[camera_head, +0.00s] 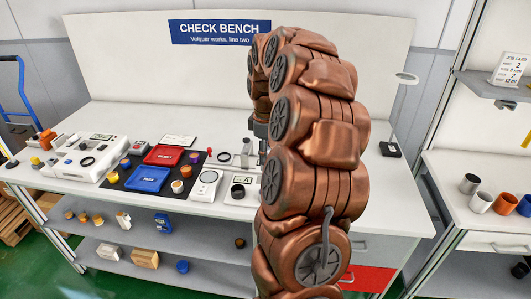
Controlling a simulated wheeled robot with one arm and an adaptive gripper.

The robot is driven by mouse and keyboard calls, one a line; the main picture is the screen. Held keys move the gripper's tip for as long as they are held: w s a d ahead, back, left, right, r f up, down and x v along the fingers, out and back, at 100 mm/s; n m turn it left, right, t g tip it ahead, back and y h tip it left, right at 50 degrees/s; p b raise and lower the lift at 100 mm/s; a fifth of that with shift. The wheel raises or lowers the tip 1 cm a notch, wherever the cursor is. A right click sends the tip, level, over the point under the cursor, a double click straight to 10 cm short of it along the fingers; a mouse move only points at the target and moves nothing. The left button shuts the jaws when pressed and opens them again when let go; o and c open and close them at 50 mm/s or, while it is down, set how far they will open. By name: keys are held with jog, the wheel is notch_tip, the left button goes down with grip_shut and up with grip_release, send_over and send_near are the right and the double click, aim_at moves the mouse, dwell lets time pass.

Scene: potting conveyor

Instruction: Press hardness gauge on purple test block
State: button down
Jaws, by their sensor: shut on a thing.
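My gripper (262,146) is at the middle of the white check bench, beyond my copper-coloured arm, which hides most of it. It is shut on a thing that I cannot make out. I cannot pick out the hardness gauge with certainty.
A red tray (164,155) and a blue tray (148,179) lie on the mat among small coloured pieces. A round dial device (205,183) stands right of them. A large white instrument (85,158) is at left. The bench's back strip is clear. Cups (480,202) stand on the right table.

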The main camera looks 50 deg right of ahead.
jog(key=shift+f+b, duration=0.1)
jog(key=shift+b, duration=0.2)
jog(key=shift+f+b, duration=1.05)
jog(key=shift+f, duration=1.05)
jog(key=shift+f+b, duration=0.35)
jog(key=shift+b, duration=0.15)
dwell(1.6)
jog(key=shift+r+p, duration=0.8)
jog(key=shift+r, duration=2.25)
